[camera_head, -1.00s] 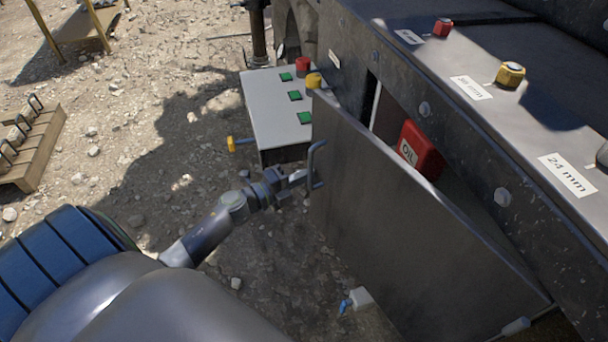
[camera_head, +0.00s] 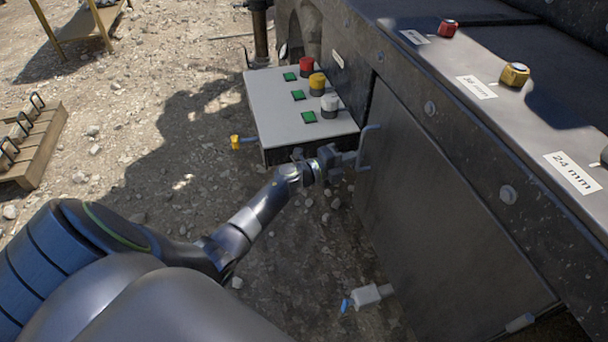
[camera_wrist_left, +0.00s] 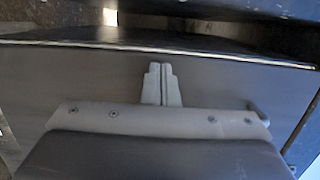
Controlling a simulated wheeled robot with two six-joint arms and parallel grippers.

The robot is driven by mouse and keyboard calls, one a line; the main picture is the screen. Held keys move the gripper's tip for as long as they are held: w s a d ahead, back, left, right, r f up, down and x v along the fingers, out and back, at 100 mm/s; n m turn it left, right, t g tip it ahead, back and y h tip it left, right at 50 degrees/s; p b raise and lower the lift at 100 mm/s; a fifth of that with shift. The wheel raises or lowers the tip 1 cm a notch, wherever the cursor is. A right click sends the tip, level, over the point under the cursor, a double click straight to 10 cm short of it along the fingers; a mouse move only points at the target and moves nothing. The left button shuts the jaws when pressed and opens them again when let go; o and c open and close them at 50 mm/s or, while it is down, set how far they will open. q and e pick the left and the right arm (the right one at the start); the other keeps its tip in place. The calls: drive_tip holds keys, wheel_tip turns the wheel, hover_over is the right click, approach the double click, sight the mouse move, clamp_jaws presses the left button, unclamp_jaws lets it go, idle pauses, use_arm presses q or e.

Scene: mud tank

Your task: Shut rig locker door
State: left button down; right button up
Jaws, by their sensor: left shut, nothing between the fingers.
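The rig locker door (camera_head: 440,220) is a dark grey metal panel that stands nearly flush with the rig's side. In the left wrist view the door (camera_wrist_left: 215,85) fills the middle, and a narrow dark gap shows along its upper edge. A bent bar handle (camera_head: 368,146) sits at the door's far end. My left gripper (camera_head: 352,158) is shut and empty, with its tips at the door beside the handle. In the left wrist view its two fingers (camera_wrist_left: 161,82) are together in front of the door. My right gripper is out of view.
A light panel box (camera_head: 280,105) with green squares and red, yellow and white knobs stands just beyond the handle. The rig's top (camera_head: 455,60) carries size labels and knobs.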

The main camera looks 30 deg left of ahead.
use_arm(q)
drive_tip(key=shift+w+d+r, duration=0.25)
drive_tip(key=shift+r, duration=0.15)
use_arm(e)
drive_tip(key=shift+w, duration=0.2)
use_arm(q)
drive_tip(key=b+v, duration=0.1)
drive_tip(key=v, duration=1.7)
drive_tip(key=shift+a+f, duration=0.15)
drive_tip(key=shift+f, duration=0.25)
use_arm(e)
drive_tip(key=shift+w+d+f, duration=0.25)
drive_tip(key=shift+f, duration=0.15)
